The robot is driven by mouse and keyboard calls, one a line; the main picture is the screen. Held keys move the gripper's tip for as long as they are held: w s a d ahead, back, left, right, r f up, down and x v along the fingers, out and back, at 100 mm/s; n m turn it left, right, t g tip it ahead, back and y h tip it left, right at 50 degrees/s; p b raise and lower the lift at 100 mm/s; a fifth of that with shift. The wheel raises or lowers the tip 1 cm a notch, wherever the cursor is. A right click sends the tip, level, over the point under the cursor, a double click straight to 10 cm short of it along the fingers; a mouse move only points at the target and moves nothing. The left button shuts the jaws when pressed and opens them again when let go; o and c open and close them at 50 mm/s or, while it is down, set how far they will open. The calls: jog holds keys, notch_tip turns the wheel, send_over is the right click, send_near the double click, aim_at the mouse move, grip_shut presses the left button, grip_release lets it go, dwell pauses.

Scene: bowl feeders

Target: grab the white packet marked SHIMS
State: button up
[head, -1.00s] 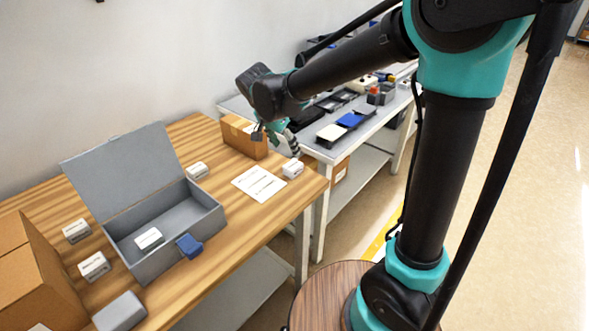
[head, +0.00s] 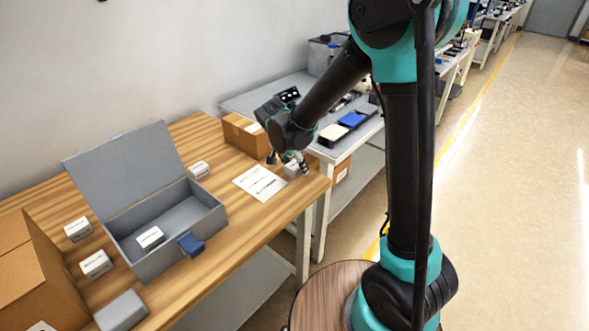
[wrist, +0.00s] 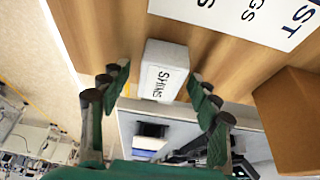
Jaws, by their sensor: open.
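The white packet marked SHIMS (wrist: 163,72) lies on the wooden table near its edge, its label readable in the wrist view. In the head view the packet (head: 291,169) is at the table's right end, partly hidden by my gripper. My gripper (wrist: 158,83) is open, with one finger on each side of the packet's near end. In the head view my gripper (head: 287,164) is low over that corner. I see gaps between the fingers and the packet in the wrist view.
A printed sheet (head: 260,183) lies left of the packet, and a cardboard box (head: 243,136) stands behind. An open grey case (head: 172,231) with a white packet (head: 150,237) inside is further left. More white packets (head: 96,263) lie around it. A grey bench adjoins the table.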

jog(key=c, duration=1.3)
jog(key=shift+r, duration=0.1)
